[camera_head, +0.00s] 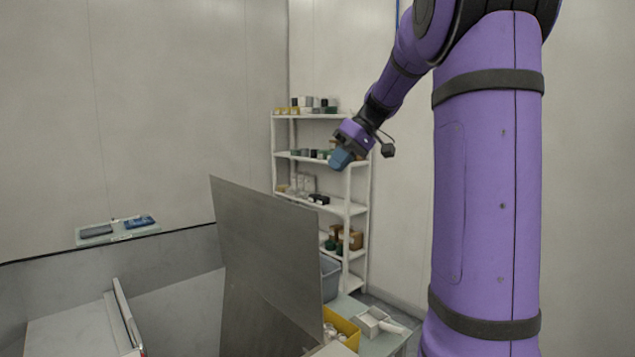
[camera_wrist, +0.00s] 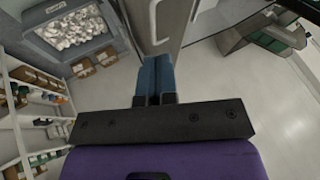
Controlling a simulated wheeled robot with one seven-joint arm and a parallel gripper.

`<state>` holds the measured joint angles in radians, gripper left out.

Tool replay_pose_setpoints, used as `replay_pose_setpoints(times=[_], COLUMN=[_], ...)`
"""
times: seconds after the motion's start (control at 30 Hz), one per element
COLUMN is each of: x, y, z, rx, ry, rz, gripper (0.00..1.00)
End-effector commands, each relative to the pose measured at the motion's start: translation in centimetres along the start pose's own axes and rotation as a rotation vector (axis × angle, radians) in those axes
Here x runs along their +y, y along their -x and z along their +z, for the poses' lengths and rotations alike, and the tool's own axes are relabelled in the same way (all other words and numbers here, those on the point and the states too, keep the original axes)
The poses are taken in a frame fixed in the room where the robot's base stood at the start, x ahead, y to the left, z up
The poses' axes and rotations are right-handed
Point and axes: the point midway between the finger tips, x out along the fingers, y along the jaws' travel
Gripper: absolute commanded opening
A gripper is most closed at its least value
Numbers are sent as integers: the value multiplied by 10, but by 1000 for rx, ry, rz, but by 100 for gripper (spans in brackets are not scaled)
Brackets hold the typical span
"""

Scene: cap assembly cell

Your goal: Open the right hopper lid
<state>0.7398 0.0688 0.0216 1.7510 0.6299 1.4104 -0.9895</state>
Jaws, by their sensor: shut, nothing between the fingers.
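A large grey metal panel (camera_head: 268,255), which looks like a hopper lid, stands steeply raised in the head view. I cannot tell for sure whether it is the right lid. In the wrist view a grey panel (camera_wrist: 177,22) with a pale bar handle (camera_wrist: 153,20) lies just beyond the fingertips. My gripper (camera_head: 341,158) is up above the panel's upper right corner in the head view, apart from it. In the wrist view its blue fingers (camera_wrist: 155,60) are together and hold nothing. Whether they touch the handle is unclear; a gap seems to show.
An open bin of white pieces (camera_wrist: 80,30) shows at the upper left of the wrist view, with cardboard boxes (camera_wrist: 83,67) beside it. A white shelf rack (camera_head: 345,205) stands behind. A yellow bin (camera_head: 341,328) sits right of the panel.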

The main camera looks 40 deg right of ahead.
Motion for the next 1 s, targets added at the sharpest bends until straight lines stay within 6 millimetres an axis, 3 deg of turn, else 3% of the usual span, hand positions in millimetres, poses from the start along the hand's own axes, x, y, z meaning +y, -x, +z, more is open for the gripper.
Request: replay_pose_setpoints(times=[0.53, 0.7, 1.0], x=[-1, -22, -35], y=[-95, -106, -114], z=[0, 0, 1], rx=[-3, -1, -1], ry=[-1, 1, -1], rz=[-5, -4, -4], gripper=[0, 0, 0])
